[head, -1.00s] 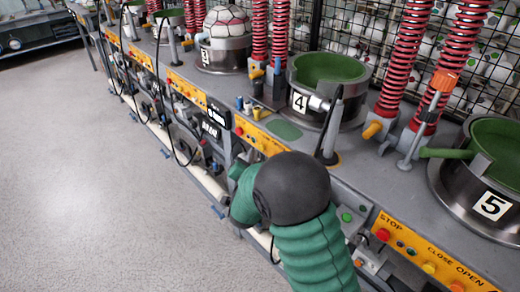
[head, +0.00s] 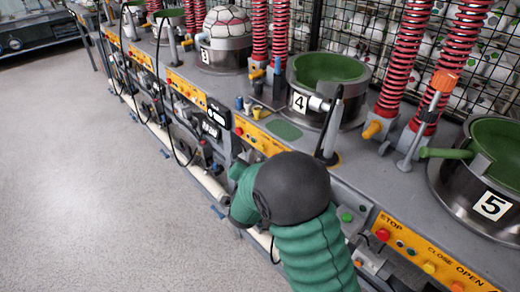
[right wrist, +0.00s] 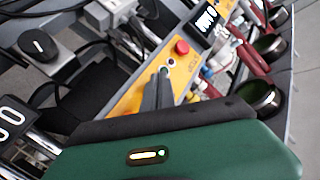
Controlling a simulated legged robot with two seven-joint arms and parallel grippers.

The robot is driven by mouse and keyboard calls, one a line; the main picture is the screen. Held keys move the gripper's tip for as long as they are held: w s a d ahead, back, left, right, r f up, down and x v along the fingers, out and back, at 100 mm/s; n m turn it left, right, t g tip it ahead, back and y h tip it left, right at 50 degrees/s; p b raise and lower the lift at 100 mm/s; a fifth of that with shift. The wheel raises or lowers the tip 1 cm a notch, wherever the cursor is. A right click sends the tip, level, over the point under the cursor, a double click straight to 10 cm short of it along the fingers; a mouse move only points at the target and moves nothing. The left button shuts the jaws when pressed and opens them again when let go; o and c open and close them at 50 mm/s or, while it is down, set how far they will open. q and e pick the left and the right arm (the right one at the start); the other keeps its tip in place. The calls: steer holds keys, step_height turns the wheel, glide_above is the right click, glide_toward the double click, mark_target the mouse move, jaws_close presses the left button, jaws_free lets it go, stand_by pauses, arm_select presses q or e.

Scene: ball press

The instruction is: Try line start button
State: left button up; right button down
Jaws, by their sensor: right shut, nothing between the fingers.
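My right gripper (right wrist: 160,92) is shut and empty in the right wrist view. Its dark fingertips are at the orange button panel (right wrist: 140,92), right beside a small ringed button (right wrist: 164,70). I cannot tell if they touch it. A red button (right wrist: 182,48) stands just beyond the tips, and a lit display (right wrist: 206,17) is past it. In the head view my green right arm hides the gripper. The orange panel under station 4 (head: 258,137) carries a red button (head: 239,131). No label reading line start can be made out. My left gripper is out of view.
Ball press stations line the grey bench, with green bowls at station 4 (head: 325,70) and station 5 (head: 490,150). A panel with STOP, CLOSE and OPEN buttons (head: 430,262) is on the right. Black cables hang at left. The floor (head: 100,180) at left is clear.

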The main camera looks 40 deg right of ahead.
stand_by(0.3)
steer(key=shift+d, duration=0.45)
steer(key=shift+d+r, duration=0.1)
steer(key=shift+d, duration=0.35)
stand_by(0.7)
steer(key=shift+a, duration=0.85)
steer(key=shift+s+a, duration=0.15)
steer(key=shift+a, duration=1.15)
steer(key=shift+s+a, duration=0.1)
steer(key=shift+a, duration=1.15)
